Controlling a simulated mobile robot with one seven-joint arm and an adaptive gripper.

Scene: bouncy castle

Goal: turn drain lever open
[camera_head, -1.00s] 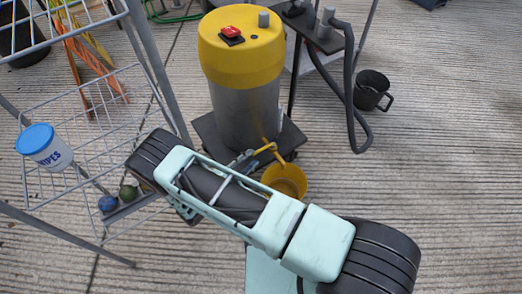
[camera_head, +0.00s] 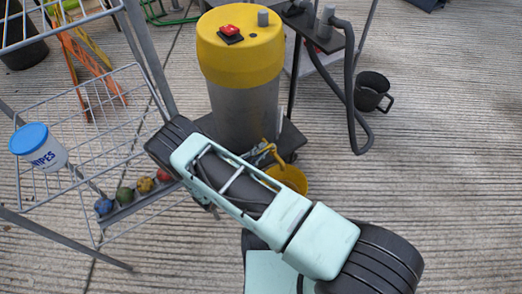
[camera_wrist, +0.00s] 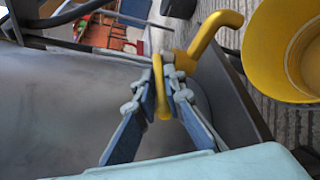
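The yellow drain lever (camera_wrist: 158,80) shows in the wrist view as an upright strip near the middle. My gripper (camera_wrist: 161,94) has its blue fingertips closed against both sides of the lever. The yellow drain spout (camera_wrist: 212,35) stands just right of it, on the side of the grey tank (camera_wrist: 75,95). In the head view the tank is a metal cylinder (camera_head: 243,118) with a yellow top (camera_head: 242,60), and the spout (camera_head: 266,147) shows low at its front. My arm hides the gripper and the lever there.
A yellow bucket (camera_head: 288,178) stands below the spout, also in the wrist view (camera_wrist: 285,50). A black hose (camera_head: 349,90) and black mug (camera_head: 371,92) are to the right.

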